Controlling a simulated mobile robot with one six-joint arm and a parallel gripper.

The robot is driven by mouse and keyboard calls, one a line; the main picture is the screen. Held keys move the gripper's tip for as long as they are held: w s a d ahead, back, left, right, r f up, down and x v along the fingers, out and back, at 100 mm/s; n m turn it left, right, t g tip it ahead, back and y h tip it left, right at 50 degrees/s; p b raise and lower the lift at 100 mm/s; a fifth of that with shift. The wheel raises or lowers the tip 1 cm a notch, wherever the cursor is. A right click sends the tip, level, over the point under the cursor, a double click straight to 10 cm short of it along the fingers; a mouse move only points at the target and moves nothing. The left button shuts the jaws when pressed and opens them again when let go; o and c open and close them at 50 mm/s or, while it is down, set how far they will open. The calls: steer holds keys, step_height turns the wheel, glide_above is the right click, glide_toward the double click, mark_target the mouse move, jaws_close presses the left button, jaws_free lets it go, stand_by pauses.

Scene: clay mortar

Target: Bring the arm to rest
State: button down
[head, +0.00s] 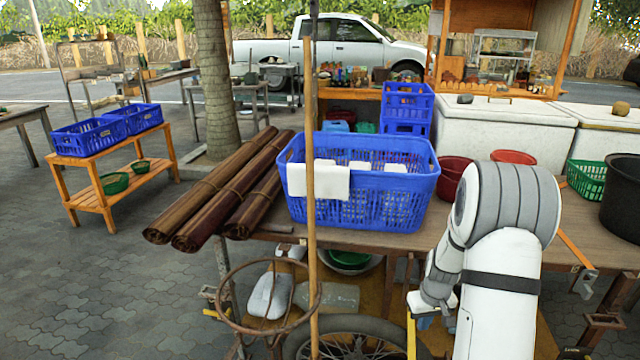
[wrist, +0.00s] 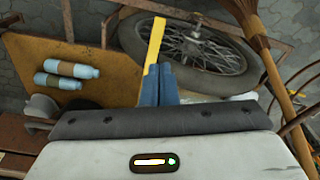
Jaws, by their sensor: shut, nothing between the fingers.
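My arm stands at the right of the head view, bent over the front edge of the wooden cart table (head: 465,214) with its forearm hanging down. My gripper (head: 425,323) is low, below the table top, beside a yellow upright bar (head: 411,338). In the wrist view my gripper (wrist: 165,88) shows blue fingers that are shut and empty. The yellow bar (wrist: 151,66) is right next to them; I cannot tell whether they touch.
A spoked wheel (wrist: 205,45) and a wooden lower shelf (wrist: 75,105) with two pale blue bottles (wrist: 68,75) lie under my gripper. A blue crate (head: 365,205) with white cloths stands on the table, behind a wooden pole (head: 311,240). Dark rolled mats (head: 225,192) lie left.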

steer(key=s+a+r+p, duration=0.1)
steer(key=s+a+r, duration=0.2)
steer(key=r, duration=0.4)
steer(key=s+a+r+p, duration=0.2)
steer(key=a+r, duration=0.2)
steer(key=r, duration=0.2)
steer(key=s+a+r+p, duration=0.1)
steer(key=s+a+r, duration=0.2)
steer(key=r, duration=0.4)
steer(key=s+a+r+p, duration=0.2)
steer(key=s+a+r, duration=0.1)
steer(key=s+r, duration=0.2)
steer(key=s+a+r+t+p, duration=0.1)
steer(key=s+a+r+p, duration=0.2)
steer(key=s+r, duration=0.3)
steer(key=s+a, duration=0.1)
steer(key=s, duration=0.3)
steer(key=shift+m, duration=0.3)
